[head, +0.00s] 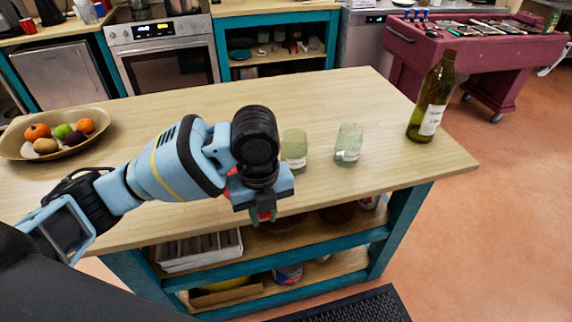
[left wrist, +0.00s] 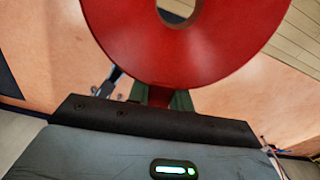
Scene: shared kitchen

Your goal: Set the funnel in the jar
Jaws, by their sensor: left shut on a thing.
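My left gripper (head: 263,213) is shut on the red funnel (left wrist: 180,62), near the table's front edge. In the left wrist view the funnel's wide round mouth and its centre hole fill the upper part. In the head view only small red parts of the funnel (head: 235,189) show behind the gripper. Two clear greenish glass jars with pale labels stand upright on the table. The nearer one, the left jar (head: 294,150), is just right of my wrist and partly hidden by it. The right jar (head: 348,145) stands clear. The funnel is apart from both. My right gripper is not in view.
A tall green bottle (head: 432,98) stands near the wooden table's (head: 200,104) right end. A fruit bowl (head: 97,125) sits at the left. The table behind the jars is clear. A shelf below holds a tray (head: 203,250) and tins.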

